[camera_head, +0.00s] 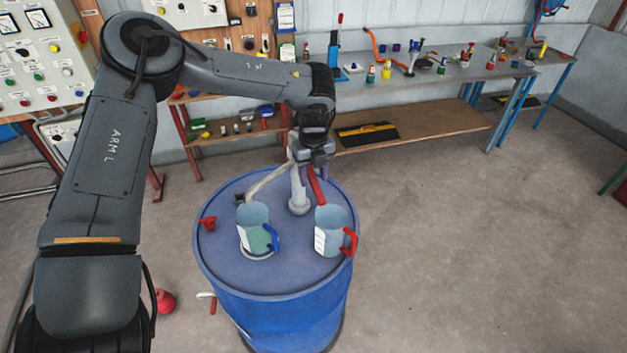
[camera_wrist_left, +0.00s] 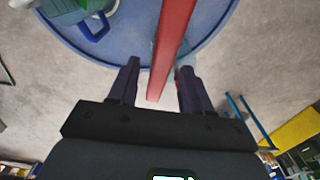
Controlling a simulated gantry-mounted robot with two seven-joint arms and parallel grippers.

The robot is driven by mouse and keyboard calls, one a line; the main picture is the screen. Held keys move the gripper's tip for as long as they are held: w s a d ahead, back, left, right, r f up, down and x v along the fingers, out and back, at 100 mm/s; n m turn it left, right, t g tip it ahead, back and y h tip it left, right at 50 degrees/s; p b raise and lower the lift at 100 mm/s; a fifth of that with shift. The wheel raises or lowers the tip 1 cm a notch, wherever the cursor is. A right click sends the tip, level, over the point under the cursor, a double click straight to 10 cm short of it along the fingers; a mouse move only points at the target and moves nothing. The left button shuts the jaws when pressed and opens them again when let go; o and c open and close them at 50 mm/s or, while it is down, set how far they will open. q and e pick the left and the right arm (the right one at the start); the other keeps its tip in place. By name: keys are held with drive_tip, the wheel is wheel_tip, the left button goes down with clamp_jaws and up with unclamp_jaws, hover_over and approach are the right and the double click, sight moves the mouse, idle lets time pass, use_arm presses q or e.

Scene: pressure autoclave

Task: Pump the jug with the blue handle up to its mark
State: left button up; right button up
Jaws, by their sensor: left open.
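The jug with the blue handle (camera_head: 253,218) stands on top of the blue drum (camera_head: 290,285), with greenish liquid inside and a white scale on its side. Its blue handle also shows in the left wrist view (camera_wrist_left: 95,27). The pump (camera_head: 299,192) rises from the drum; its pale spout (camera_head: 268,181) reaches over this jug. The pump's red lever (camera_head: 317,186) also shows in the left wrist view (camera_wrist_left: 172,45). My left gripper (camera_head: 314,170) is at the lever, its open fingers on either side of it. My right gripper is not in view.
A clear jug with a red handle (camera_head: 332,228) stands on the drum at the right. A red bung (camera_head: 207,223) sits at the drum's left edge. A workbench (camera_head: 415,80) with small items stands behind. The floor at the right is clear.

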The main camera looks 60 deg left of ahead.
use_arm(q)
drive_tip(key=shift+f, duration=1.15)
clamp_jaws()
